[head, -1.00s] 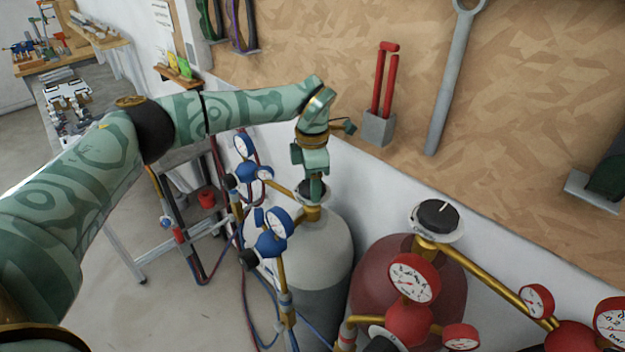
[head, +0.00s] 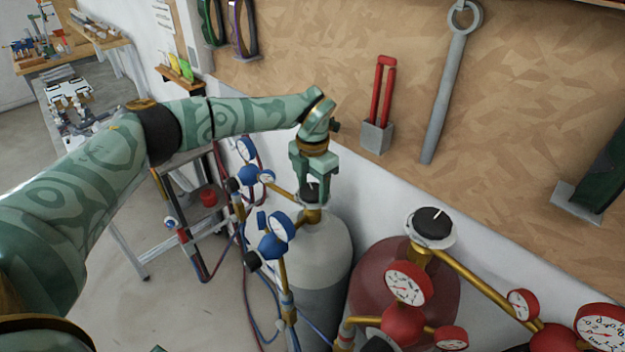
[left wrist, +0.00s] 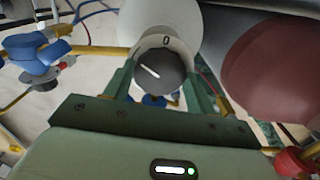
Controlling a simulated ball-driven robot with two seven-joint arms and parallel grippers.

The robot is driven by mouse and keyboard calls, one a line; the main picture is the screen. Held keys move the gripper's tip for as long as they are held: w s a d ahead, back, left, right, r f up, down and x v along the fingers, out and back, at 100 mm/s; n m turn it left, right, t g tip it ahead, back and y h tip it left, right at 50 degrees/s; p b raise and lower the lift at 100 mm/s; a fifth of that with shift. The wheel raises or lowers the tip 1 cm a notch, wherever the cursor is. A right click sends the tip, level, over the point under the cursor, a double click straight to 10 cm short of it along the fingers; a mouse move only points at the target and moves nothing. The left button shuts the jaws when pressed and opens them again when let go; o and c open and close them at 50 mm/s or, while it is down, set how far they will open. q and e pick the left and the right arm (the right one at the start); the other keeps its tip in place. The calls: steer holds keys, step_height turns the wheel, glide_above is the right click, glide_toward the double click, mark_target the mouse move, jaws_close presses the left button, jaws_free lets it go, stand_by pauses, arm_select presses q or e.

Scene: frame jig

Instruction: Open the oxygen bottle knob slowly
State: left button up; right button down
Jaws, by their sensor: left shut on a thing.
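The oxygen bottle (head: 328,252) is the pale grey cylinder with blue regulators. My left gripper (head: 312,187) comes down onto its black knob from above, with one finger on each side, and is shut on it. In the left wrist view the round black knob (left wrist: 163,72) sits between the green fingers. Its white line points to the upper left, away from the "0" on the pale collar (left wrist: 166,41). In the head view the fingers hide much of the knob. My right gripper does not show.
A dark red bottle (head: 385,270) with its own black knob (head: 433,223) and red gauges stands close on the right. Blue gauges (head: 280,228) and hoses sit left of the grey bottle. A wooden tool board (head: 330,45) rises behind.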

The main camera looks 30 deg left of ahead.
arm_select(q)
steer(key=n, duration=0.2)
steer(key=n+p, duration=0.1)
steer(key=shift+r+n, duration=0.2)
steer(key=shift+n, duration=0.2)
steer(key=n+p, duration=0.2)
steer(key=n, duration=0.1)
steer(key=shift+n, duration=0.3)
steer(key=n+p, duration=0.1)
steer(key=n, duration=0.2)
steer(key=shift+a+n, duration=0.1)
steer(key=shift+n, duration=0.2)
steer(key=n+p, duration=0.1)
steer(key=n, duration=0.2)
steer(key=shift+n+p, duration=0.3)
steer(key=shift+p, duration=0.05)
steer(key=n+p, duration=0.2)
steer(key=n, duration=0.2)
steer(key=shift+n, duration=0.3)
steer(key=n+p, duration=0.2)
steer(key=n, duration=0.3)
steer(key=shift+n, duration=0.3)
steer(key=o, duration=1)
steer(key=shift+f, duration=0.1)
